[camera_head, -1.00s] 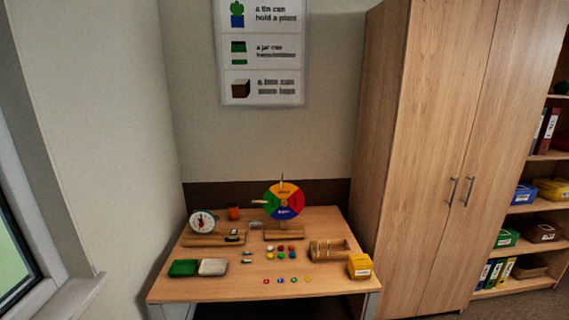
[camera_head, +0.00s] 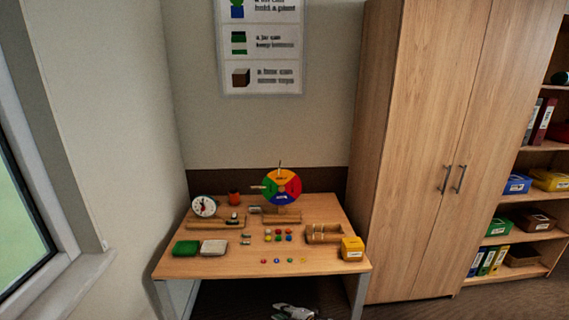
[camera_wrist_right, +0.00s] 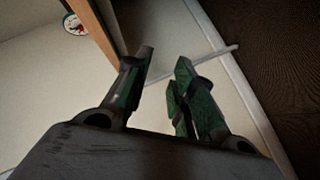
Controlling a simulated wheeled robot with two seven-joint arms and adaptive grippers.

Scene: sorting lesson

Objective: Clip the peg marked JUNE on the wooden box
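A wooden box (camera_head: 323,235) with an open top stands at the right of the table. Light markings show on it, too small to read. A colour wheel (camera_head: 282,187) stands at the back with a peg-like piece (camera_head: 280,167) at its top and another (camera_head: 257,187) at its left edge. I cannot read JUNE on any peg. My right gripper (camera_head: 294,312) shows at the bottom edge, below the table front and away from the box. In the right wrist view its fingers (camera_wrist_right: 163,82) are apart with nothing between them. My left gripper is not in view.
A tall cupboard (camera_head: 420,150) stands close on the right, a wall on the left.

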